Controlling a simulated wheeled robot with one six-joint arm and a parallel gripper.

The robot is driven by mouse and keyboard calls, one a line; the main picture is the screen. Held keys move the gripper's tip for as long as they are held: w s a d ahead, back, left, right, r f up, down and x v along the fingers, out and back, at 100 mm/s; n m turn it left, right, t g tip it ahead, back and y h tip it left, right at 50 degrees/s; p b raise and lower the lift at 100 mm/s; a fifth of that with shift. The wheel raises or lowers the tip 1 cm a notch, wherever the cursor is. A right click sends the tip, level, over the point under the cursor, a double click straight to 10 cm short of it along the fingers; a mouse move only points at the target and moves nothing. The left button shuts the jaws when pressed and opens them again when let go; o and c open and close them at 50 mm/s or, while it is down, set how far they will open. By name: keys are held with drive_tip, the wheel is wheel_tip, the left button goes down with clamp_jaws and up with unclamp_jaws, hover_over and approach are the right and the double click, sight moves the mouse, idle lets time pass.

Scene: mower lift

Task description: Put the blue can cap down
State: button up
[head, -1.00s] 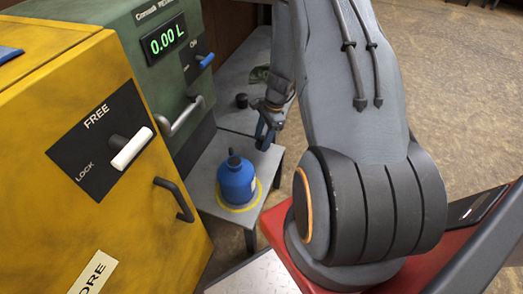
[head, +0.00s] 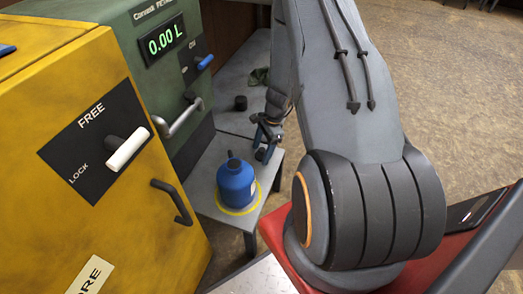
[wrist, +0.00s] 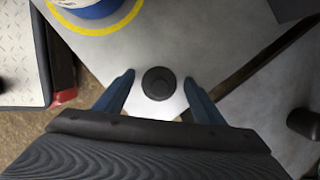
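The blue can cap, a round black disc (wrist: 159,83), lies on the grey metal table in the wrist view. My gripper (wrist: 158,79) has its two blue fingers spread, one on each side of the cap, with a gap on both sides. In the head view my gripper (head: 264,149) is low over the right part of the small table, and I cannot make out the cap there. The blue can (head: 236,184) stands upright to the left inside a yellow ring (head: 238,211), its dark neck showing. Its base shows in the wrist view (wrist: 92,10).
A black cylinder (head: 240,103) and a dark green crumpled thing (head: 260,76) are on the surface behind. The green pump cabinet (head: 158,82) and yellow cabinet (head: 100,190) with handles stand at left. A seam (wrist: 240,80) crosses the surface beside my gripper.

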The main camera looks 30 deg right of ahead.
drive_tip(key=p+v, duration=0.2)
drive_tip(key=v, duration=1)
drive_tip(key=shift+r, duration=0.1)
idle(0.4)
